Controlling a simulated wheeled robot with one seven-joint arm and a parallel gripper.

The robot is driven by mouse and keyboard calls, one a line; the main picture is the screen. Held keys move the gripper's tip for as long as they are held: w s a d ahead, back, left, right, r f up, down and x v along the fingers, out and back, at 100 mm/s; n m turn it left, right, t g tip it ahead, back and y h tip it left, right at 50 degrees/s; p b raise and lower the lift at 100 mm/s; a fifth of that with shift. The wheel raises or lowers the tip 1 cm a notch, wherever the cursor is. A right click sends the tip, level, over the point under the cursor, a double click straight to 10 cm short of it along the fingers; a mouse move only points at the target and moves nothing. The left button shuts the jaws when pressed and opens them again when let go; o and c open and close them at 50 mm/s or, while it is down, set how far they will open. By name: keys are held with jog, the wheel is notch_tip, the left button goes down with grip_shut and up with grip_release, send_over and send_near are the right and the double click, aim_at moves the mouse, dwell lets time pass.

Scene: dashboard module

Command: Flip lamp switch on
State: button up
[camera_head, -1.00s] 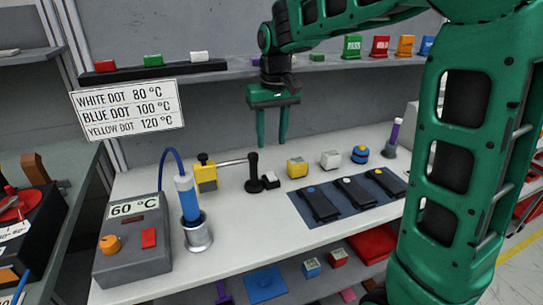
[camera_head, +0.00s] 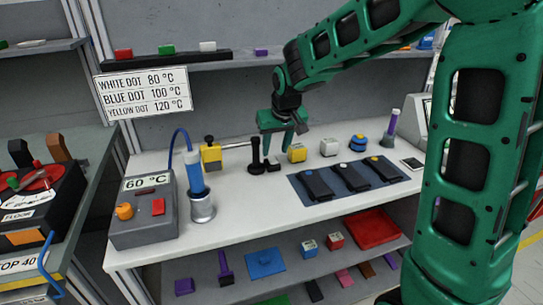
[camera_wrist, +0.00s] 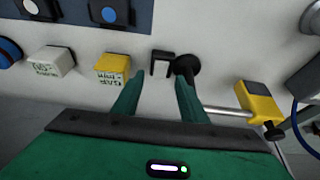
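No part is clearly labelled as the lamp switch. A black upright post (camera_head: 256,158) on a round foot stands on the white bench, with a small dark block (camera_head: 273,164) beside it. In the wrist view the post's round black end (camera_wrist: 186,66) and a black bracket-like shape (camera_wrist: 160,62) lie just beyond my fingers. My gripper (camera_head: 283,143) is open and empty, above the bench close to the post and block. In the wrist view its two green fingers (camera_wrist: 158,84) stand apart with nothing between them.
A yellow clamp block (camera_head: 211,154) with a metal rod stands left of the post. Yellow (camera_head: 297,153) and white (camera_head: 329,147) blocks stand to the right. A grey 60 °C box (camera_head: 143,218) and a blue cylinder (camera_head: 195,180) stand front left. Dark pads lie on a mat (camera_head: 302,190).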

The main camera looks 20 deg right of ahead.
aim_at(272, 159)
jog(key=shift+x, duration=2)
jog(key=shift+c, duration=0.3)
grip_shut()
jog(key=shift+w, duration=0.1)
jog(key=shift+w+r+g, duration=0.1)
jog(key=shift+w+g, duration=0.1)
jog(key=shift+g, duration=0.45)
jog(key=shift+w+r+g, duration=0.1)
jog(key=shift+w+g, duration=0.1)
jog(key=shift+g, duration=0.45)
jog(key=shift+o, duration=0.3)
grip_release()
